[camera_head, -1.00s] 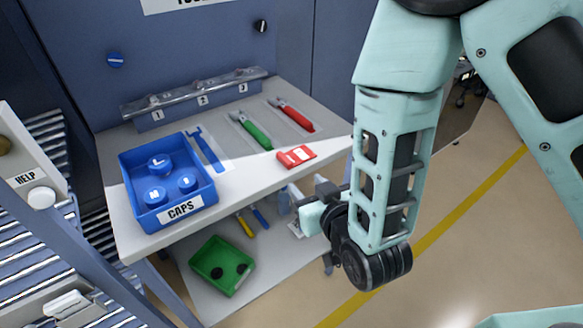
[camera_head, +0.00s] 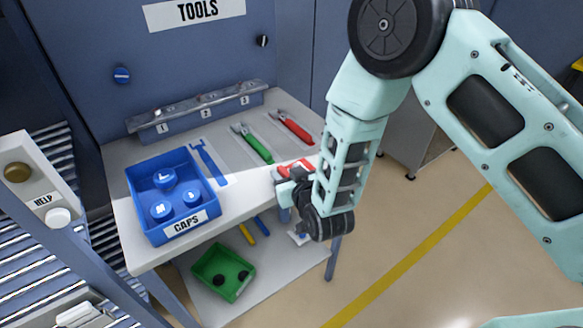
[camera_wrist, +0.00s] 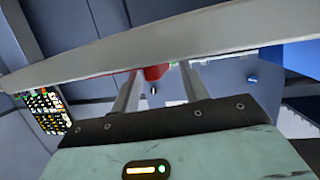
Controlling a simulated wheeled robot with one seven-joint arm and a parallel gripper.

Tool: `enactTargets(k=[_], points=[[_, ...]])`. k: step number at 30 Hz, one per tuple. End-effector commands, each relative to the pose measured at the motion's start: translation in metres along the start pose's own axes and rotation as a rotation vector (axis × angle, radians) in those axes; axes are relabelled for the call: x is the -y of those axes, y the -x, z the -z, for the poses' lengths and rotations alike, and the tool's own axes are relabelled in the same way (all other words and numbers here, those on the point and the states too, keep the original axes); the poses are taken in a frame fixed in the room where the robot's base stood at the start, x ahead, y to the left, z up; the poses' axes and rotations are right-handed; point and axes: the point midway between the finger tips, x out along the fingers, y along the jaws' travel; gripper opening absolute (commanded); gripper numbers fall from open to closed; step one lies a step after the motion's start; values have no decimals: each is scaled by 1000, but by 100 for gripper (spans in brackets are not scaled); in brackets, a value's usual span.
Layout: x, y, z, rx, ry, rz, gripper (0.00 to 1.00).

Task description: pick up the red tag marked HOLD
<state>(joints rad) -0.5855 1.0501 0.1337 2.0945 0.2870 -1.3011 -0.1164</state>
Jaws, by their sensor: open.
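The red tag (camera_head: 293,166) lies at the front edge of the table top in the head view, partly hidden behind my gripper. Its marking is not readable now. My gripper (camera_head: 281,174) is at the table's front edge, right by the tag. In the wrist view my gripper (camera_wrist: 160,75) has its two fingers apart, with a small patch of red, likely the tag (camera_wrist: 155,72), showing between them at the table edge. Whether the fingers touch the tag cannot be told.
The table's pale edge (camera_wrist: 60,72) crosses the wrist view close to the fingers. A blue CAPS bin (camera_head: 150,226) stands left on the table top (camera_head: 232,200). Green pliers (camera_head: 255,145) and red pliers (camera_head: 293,128) lie behind the tag. A green bin (camera_head: 222,272) sits on the lower shelf.

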Motion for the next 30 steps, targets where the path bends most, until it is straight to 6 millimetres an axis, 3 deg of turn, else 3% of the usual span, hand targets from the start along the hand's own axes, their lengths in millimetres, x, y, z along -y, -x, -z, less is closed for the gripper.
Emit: enactTargets(k=[7,12,23,30], points=[[0,-2,0,0,0,0,45],[0,-2,0,0,0,0,0],[0,-1,1,-1,0,0,0],[0,3,17,-2,-1,0,0]])
